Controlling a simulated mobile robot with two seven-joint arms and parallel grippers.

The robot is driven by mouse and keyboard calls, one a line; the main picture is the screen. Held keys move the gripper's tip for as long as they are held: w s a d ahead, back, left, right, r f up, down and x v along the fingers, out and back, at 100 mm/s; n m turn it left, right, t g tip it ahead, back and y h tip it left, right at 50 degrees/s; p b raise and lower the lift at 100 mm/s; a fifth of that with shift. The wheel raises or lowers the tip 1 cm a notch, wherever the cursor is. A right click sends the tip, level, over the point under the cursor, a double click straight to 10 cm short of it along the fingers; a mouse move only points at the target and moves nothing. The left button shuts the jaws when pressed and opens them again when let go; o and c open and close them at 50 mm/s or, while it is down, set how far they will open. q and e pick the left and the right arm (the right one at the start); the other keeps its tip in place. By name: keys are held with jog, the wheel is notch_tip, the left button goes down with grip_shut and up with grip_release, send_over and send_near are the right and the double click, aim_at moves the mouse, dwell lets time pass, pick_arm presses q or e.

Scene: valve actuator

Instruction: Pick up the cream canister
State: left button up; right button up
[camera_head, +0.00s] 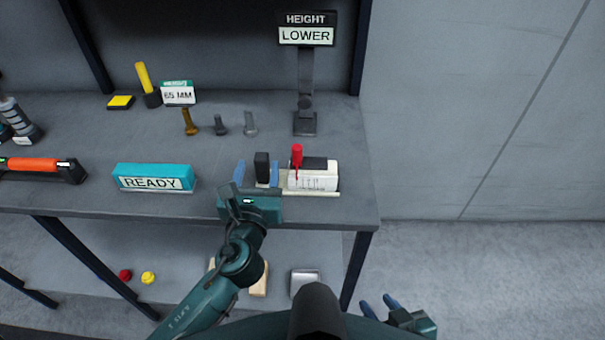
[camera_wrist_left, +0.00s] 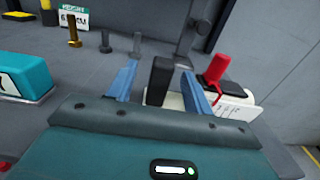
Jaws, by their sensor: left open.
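No object clearly reads as a canister. A cream, box-like body (camera_head: 313,180) with printed text, a dark top and a red handle (camera_head: 296,154) sits near the bench's front right; the body also shows in the wrist view (camera_wrist_left: 236,108). A black upright block (camera_head: 262,160) stands left of it, its lower part hidden. My left gripper (camera_head: 257,170) is open, its blue fingers either side of the black block, which also shows between them in the wrist view (camera_wrist_left: 160,80). Contact cannot be told. My right gripper (camera_head: 378,300) is low at bottom right, fingers apart, empty.
A teal READY display (camera_head: 155,178) is left of my left gripper. Several bolts (camera_head: 221,125) and a HEIGHT sign on a post (camera_head: 305,85) stand behind. The bench (camera_head: 220,150) ends just right of the cream body. A lower shelf (camera_head: 190,265) holds small items.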

aim_at(262, 153)
pick_arm(q)
jog(key=shift+w+d+r, duration=0.15)
jog(key=shift+w, duration=2.6)
jog(key=shift+c, duration=0.3)
grip_shut()
